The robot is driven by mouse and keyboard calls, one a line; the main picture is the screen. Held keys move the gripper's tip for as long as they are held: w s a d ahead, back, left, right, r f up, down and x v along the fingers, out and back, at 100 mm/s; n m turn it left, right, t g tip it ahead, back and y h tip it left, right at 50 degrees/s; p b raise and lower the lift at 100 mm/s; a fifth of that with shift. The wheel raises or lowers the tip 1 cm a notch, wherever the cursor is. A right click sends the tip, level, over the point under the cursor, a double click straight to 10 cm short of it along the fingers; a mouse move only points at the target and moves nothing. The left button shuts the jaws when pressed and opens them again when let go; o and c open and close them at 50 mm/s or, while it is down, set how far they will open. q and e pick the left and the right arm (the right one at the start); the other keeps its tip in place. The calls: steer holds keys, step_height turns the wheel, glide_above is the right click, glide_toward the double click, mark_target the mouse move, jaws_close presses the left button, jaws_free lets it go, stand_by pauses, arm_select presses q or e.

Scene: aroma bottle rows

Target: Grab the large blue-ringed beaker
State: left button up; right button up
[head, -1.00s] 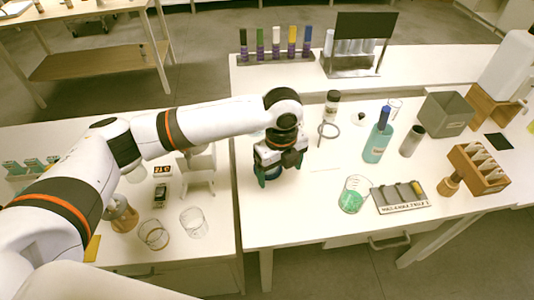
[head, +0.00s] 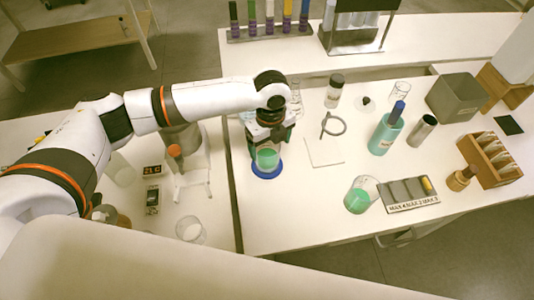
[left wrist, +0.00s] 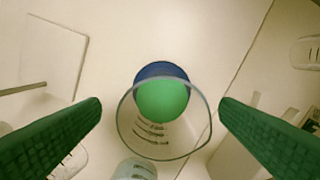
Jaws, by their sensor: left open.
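The large blue-ringed beaker (head: 266,160) stands on the white table below my left gripper, with green contents and a blue ring at its base. In the left wrist view the clear beaker (left wrist: 158,140) lies between the fingers, its round rim and dark marks showing, with the blue ring (left wrist: 160,69) beyond. My left gripper (head: 269,138) is open, and its green fingers (left wrist: 160,104) are on either side of the beaker with gaps visible. The gripper hides part of the beaker in the head view. My right gripper is not in view.
Another beaker with green contents (head: 358,198) stands to the right, beside a grey labelled rack (head: 408,193). An empty glass (head: 190,230) is on the left table.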

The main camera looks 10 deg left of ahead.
mark_target(267, 154)
arm_select(q)
steer(key=shift+w+a+f, duration=0.1)
steer(key=shift+w+f, duration=0.05)
steer(key=shift+f, duration=0.6)
steer(key=shift+w+a+f+p, duration=0.1)
steer(key=shift+f+p, duration=0.1)
steer(key=shift+f, duration=0.65)
steer(key=shift+s+a+f+p, duration=0.1)
steer(key=shift+a+f+p, duration=0.1)
steer(key=shift+f, duration=0.6)
steer(key=shift+w+a+f+p, duration=0.1)
steer(key=shift+f+p, duration=0.1)
steer(key=shift+f, duration=0.65)
steer(key=shift+c, duration=0.4)
steer(key=c, duration=1.1)
